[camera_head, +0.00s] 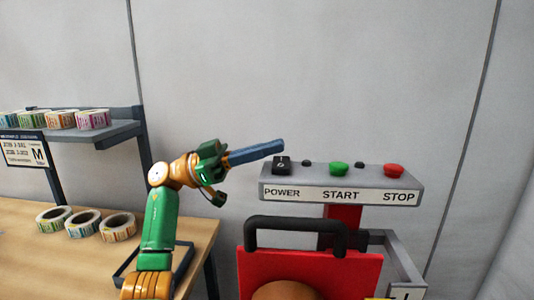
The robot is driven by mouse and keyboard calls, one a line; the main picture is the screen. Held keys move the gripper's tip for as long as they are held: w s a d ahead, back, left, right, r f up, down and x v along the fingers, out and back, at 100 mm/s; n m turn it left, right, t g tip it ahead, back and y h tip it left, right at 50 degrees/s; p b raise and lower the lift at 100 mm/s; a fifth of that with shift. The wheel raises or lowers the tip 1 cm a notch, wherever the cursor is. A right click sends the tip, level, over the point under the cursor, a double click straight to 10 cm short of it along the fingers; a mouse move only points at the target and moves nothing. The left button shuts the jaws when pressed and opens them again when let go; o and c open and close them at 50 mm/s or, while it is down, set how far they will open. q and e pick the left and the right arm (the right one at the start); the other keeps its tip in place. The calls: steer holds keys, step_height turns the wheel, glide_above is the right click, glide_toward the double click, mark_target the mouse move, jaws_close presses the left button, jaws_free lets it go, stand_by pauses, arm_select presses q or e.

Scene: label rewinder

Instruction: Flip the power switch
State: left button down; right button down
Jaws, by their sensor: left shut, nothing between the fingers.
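The black power switch (282,164) sits at the left end of the grey control panel (410,181), above the word POWER. My left gripper (281,146) is shut, with its blue fingers pointing right. In the picture its fingertips are just above the switch. I cannot tell whether they touch it. The green start button (339,168) and the red stop button (393,170) are farther right on the panel. My right gripper is not in view.
A red machine part with a black handle (308,222) stands below the panel. A wooden table (30,268) at the left holds several label rolls (117,226). A shelf (110,130) with more rolls is above it. The wall behind is bare.

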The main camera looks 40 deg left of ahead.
arm_select(q)
steer(key=shift+a+f, duration=0.2)
steer(key=shift+f, duration=0.35)
steer(key=shift+d, duration=0.1)
steer(key=shift+f, duration=0.1)
